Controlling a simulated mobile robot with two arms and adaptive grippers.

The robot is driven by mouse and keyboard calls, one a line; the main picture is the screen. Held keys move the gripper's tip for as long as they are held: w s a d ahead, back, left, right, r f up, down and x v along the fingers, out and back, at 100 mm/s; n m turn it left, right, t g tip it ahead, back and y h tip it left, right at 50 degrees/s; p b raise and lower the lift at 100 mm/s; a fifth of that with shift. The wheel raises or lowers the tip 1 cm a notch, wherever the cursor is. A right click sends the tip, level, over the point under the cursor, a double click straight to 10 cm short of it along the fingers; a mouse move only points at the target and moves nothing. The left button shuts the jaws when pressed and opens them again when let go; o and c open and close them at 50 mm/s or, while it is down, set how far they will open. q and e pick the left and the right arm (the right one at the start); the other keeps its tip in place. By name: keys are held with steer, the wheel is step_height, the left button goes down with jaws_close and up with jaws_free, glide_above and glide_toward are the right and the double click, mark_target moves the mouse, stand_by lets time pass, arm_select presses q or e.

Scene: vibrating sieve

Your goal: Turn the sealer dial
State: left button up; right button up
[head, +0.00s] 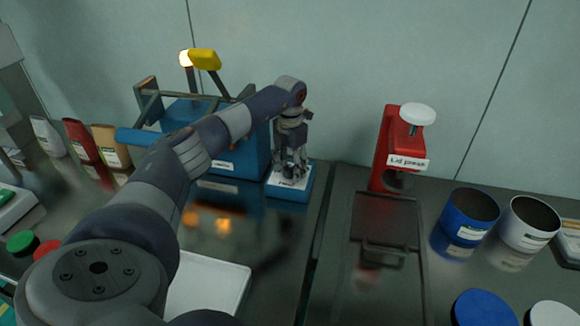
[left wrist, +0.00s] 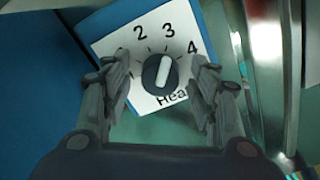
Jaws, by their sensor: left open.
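The sealer dial (left wrist: 160,74) is a round dark knob with a white pointer bar, on a white plate numbered 2, 3 and 4 around it and lettered "Hea…". The pointer bar leans toward the 3. My left gripper (left wrist: 160,88) is open, with one finger on each side of the knob and a gap to it on both sides. In the head view my left gripper (head: 292,172) points down over the small blue dial box (head: 288,193) and hides the knob there. The blue sealer (head: 245,160) stands beside the box. My right gripper is not in view.
A red lid press (head: 384,150) stands to the right, with blue (head: 472,207) and white (head: 530,222) cans beyond it. Pouches (head: 110,150) stand at the left. A white tray (head: 215,285) lies in front, partly behind my left arm.

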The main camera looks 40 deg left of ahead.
mark_target(290, 168)
arm_select(q)
step_height(290, 168, up, 12)
stand_by(0.6)
steer(key=shift+d+f, duration=0.1)
stand_by(0.4)
